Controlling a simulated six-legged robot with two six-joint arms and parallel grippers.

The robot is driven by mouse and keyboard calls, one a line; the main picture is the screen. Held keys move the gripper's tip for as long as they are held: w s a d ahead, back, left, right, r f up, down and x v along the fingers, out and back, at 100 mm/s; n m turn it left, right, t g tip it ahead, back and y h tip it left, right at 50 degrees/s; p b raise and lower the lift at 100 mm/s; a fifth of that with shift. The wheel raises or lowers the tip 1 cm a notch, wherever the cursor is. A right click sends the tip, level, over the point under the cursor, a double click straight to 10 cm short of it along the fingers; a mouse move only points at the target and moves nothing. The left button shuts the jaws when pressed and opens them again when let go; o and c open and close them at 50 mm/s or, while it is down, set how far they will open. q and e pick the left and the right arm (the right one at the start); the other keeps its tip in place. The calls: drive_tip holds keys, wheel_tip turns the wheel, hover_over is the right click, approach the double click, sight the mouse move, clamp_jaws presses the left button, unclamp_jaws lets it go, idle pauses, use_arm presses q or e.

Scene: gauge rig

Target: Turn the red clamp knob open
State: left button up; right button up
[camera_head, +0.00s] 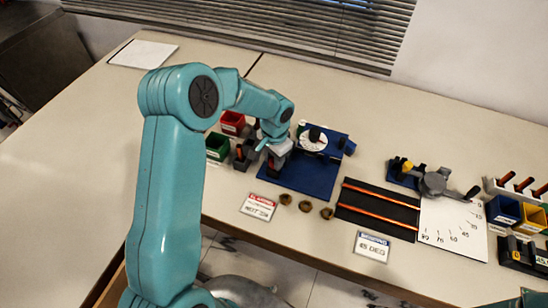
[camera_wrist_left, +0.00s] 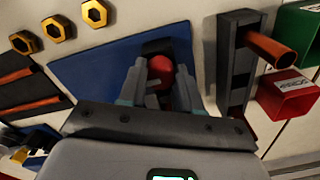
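The red clamp knob (camera_wrist_left: 160,72) shows in the left wrist view, on a dark mount on the blue base plate (camera_wrist_left: 90,62). My left gripper (camera_wrist_left: 160,78) has its two grey fingers apart, one on either side of the knob; I cannot tell whether they touch it. In the head view my left gripper (camera_head: 277,158) points down at the left edge of the blue plate (camera_head: 315,178), and the arm and gripper hide the knob. A white round dial (camera_head: 312,138) stands on the plate. My right gripper is not in view.
A dark block with an orange handle (camera_wrist_left: 272,50), a red bin (camera_wrist_left: 290,95) and a green bin (camera_wrist_left: 300,32) stand close beside the plate. Brass nuts (camera_head: 305,206) and a red-headed sign (camera_head: 259,206) lie in front.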

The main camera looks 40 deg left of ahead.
use_arm(q)
drive_tip(key=shift+w+f+n+b, duration=0.1)
drive_tip(key=shift+f+n+b, duration=0.05)
drive_tip(key=shift+n+b, duration=0.6)
drive_tip(key=n+b, duration=0.5)
drive_tip(key=shift+n, duration=0.35)
drive_tip(key=n+b, duration=0.3)
drive_tip(key=n, duration=0.3)
drive_tip(key=n+b, duration=0.1)
drive_tip(key=n, duration=0.3)
drive_tip(key=shift+r+b, duration=0.25)
drive_tip(key=shift+b, duration=0.1)
drive_tip(key=shift+a+n, duration=0.1)
drive_tip(key=shift+n, duration=0.2)
